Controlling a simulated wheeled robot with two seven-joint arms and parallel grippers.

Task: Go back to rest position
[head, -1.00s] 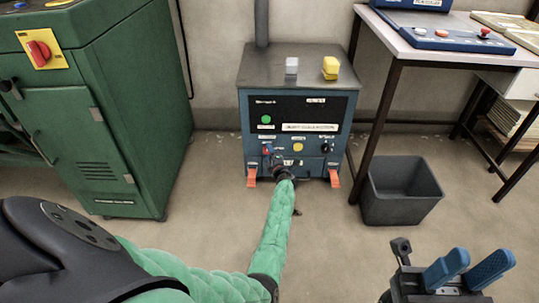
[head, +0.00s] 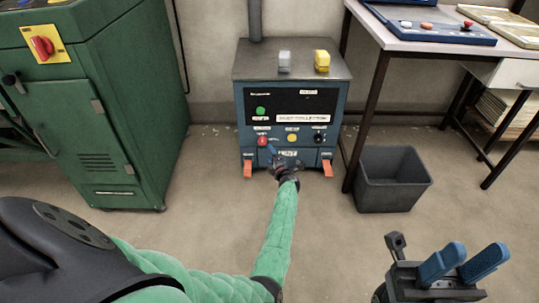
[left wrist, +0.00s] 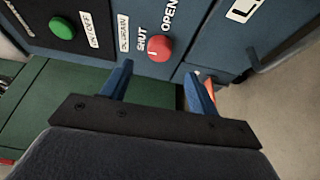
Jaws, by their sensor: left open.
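My left gripper (head: 277,156) is at the end of a green-sleeved arm, in front of the lower part of a blue dust collector cabinet (head: 242,125). It is open and empty. In the left wrist view its two blue fingers (left wrist: 158,82) stand apart, pointing at the cabinet front, with a red knob (left wrist: 159,48) just beyond them, labelled SHUT and OPEN. The red knob also shows in the head view (head: 262,140), clear of the fingers. My right gripper (head: 464,262) is at the lower right, its two blue fingers apart with nothing between them.
A green machine cabinet (head: 100,120) stands at the left. A dark open bin (head: 392,182) is on the floor right of the blue cabinet, by a table (head: 415,50) with dark legs. A grey block and a yellow block (head: 322,60) sit on the cabinet top.

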